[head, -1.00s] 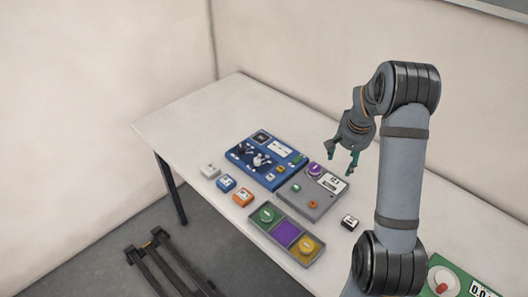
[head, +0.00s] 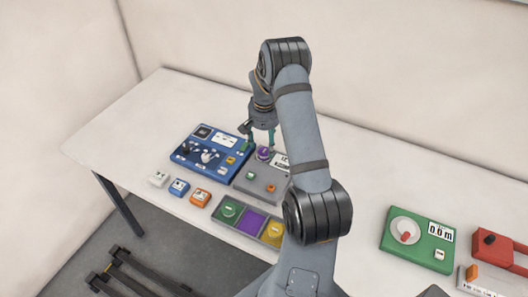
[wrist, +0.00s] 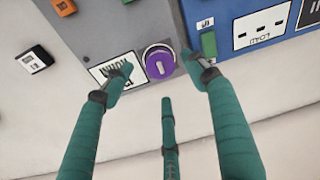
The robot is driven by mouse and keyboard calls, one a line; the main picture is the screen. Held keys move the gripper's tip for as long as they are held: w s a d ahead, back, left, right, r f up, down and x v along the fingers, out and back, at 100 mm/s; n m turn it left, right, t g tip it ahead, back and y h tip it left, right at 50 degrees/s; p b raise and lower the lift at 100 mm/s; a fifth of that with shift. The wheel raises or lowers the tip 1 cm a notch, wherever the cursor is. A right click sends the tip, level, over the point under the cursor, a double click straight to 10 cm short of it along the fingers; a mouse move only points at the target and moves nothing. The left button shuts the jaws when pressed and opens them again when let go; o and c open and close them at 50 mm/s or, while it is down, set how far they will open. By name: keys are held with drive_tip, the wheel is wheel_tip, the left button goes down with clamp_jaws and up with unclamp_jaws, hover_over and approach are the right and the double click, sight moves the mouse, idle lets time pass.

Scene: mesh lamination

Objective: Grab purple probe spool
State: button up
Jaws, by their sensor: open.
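The purple probe spool (wrist: 159,62) is a round purple knob-like piece with a white bar mark. It sits on the grey panel (wrist: 95,22), beside a white label, and also shows in the head view (head: 263,153). My gripper (wrist: 160,75) is open, with its green fingers spread to either side of the spool in the wrist view and a third finger below it. In the head view my gripper (head: 260,137) is over the spool. I cannot tell the height gap or whether the fingers touch it.
A blue panel (head: 180,155) adjoins the grey one. A tray (head: 218,221) with green, purple and yellow sections lies in front. Small white, blue and orange blocks (head: 201,197) line the front left. A green device (head: 395,250) stands at the right.

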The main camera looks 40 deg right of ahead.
sight(264, 151)
drive_tip(key=shift+w+f+p, duration=0.2)
drive_tip(key=shift+f+p, duration=0.45)
drive_tip(key=shift+f, duration=1.25)
drive_tip(key=shift+c, duration=0.7)
drive_tip(key=c, duration=1.1)
drive_tip(key=shift+r, duration=0.1)
drive_tip(key=shift+c, duration=0.6)
